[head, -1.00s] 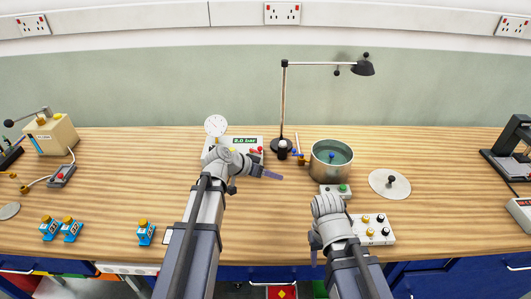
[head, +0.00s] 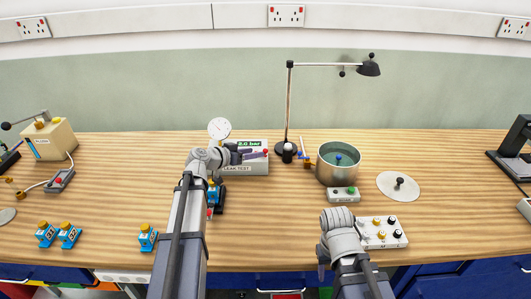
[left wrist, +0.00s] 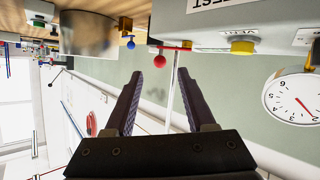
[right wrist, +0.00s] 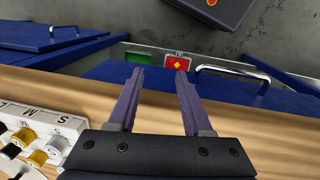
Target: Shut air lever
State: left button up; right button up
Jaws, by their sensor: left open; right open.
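The leak test box (head: 236,167) stands at the back centre of the bench with a green "2.0 bar" display and a round gauge (head: 219,128). In the left wrist view, which looks upside down, a red ball-ended lever (left wrist: 159,62) sticks out from the box, and a blue ball-ended lever (left wrist: 130,44) is beyond it. My left gripper (left wrist: 172,72) is open and empty, its left fingertip close to the red ball. Contact cannot be told. In the head view my left gripper (head: 256,154) covers the red lever. My right gripper (right wrist: 160,72) is open and empty at the bench's front edge.
A metal pot (head: 338,175) of liquid and a lamp (head: 288,105) stand right of the box. A white knob panel (head: 384,233) is beside my right gripper. A blue nozzle (head: 214,192) stands close to my left arm; several others are at front left.

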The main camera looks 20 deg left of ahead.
aim_at(265, 151)
pick_arm(q)
jog(key=b+x, duration=0.2)
jog(key=x, duration=0.5)
jog(key=shift+w+f+b, duration=0.1)
jog(key=shift+w+b, duration=0.05)
jog(key=shift+b, duration=0.15)
jog(key=shift+c, duration=0.2)
grip_shut()
